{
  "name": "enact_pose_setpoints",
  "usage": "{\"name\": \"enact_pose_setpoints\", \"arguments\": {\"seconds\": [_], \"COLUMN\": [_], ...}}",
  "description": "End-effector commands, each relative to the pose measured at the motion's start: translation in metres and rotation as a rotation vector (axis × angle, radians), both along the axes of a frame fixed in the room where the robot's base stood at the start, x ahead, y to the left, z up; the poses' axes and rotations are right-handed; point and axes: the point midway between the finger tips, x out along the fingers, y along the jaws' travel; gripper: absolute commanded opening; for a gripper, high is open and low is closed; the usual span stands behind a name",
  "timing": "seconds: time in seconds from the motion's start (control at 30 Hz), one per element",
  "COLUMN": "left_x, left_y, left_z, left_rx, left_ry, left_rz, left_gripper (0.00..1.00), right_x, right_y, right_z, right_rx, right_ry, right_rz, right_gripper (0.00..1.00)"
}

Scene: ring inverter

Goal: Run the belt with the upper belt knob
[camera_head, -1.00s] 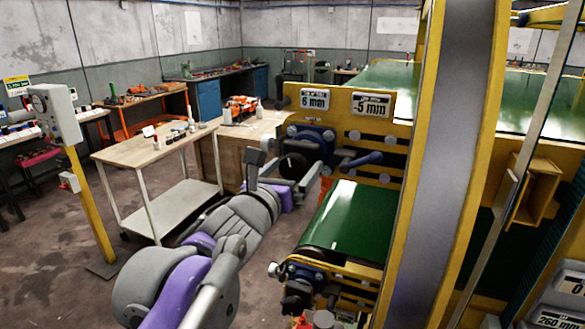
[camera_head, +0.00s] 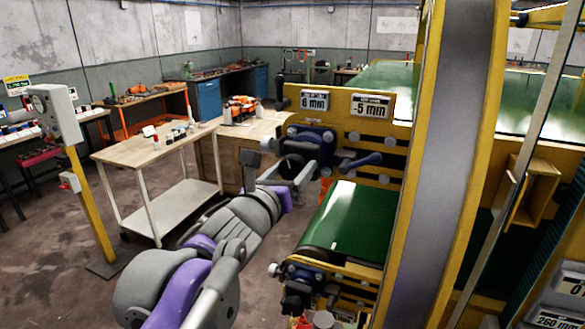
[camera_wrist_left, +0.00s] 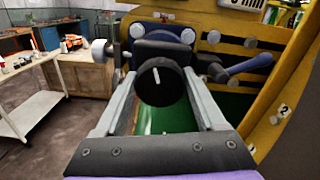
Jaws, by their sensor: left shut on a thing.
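The round black knob (camera_wrist_left: 162,81), with a white mark on its face, sits on a blue mount on the yellow machine. It is between the fingers of my left gripper (camera_wrist_left: 160,88), which is shut on it. In the head view the left gripper (camera_head: 294,172) reaches the knob from the left, and its fingers partly hide the knob. A green belt (camera_head: 350,218) lies below and to the right of the gripper. It also shows beneath the knob in the left wrist view (camera_wrist_left: 152,122). My right gripper is not in view.
A blue lever handle (camera_head: 362,160) sticks out right of the knob. Labels reading 6 mm (camera_head: 315,101) and -5 mm (camera_head: 371,105) are above. A wide yellow frame post (camera_head: 483,120) stands at right. A wood-topped cart (camera_head: 150,152) and a yellow-post control box (camera_head: 57,113) stand left.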

Motion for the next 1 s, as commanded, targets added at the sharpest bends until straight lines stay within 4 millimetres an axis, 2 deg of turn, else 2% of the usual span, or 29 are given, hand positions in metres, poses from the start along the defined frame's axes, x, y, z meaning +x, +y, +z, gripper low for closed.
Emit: {"name": "enact_pose_setpoints", "arguments": {"seconds": [0.5, 1.0], "left_x": [0.000, 0.000], "left_y": [0.001, 0.001], "left_z": [0.001, -0.001], "left_rx": [-0.407, -0.847], "left_ry": [0.167, 0.351], "left_rz": [0.000, 0.000], "left_gripper": [0.16, 0.16], "right_x": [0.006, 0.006], "right_y": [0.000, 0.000], "right_z": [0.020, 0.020], "right_rx": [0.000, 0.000], "right_ry": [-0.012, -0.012], "right_rz": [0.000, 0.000], "right_gripper": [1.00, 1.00]}}
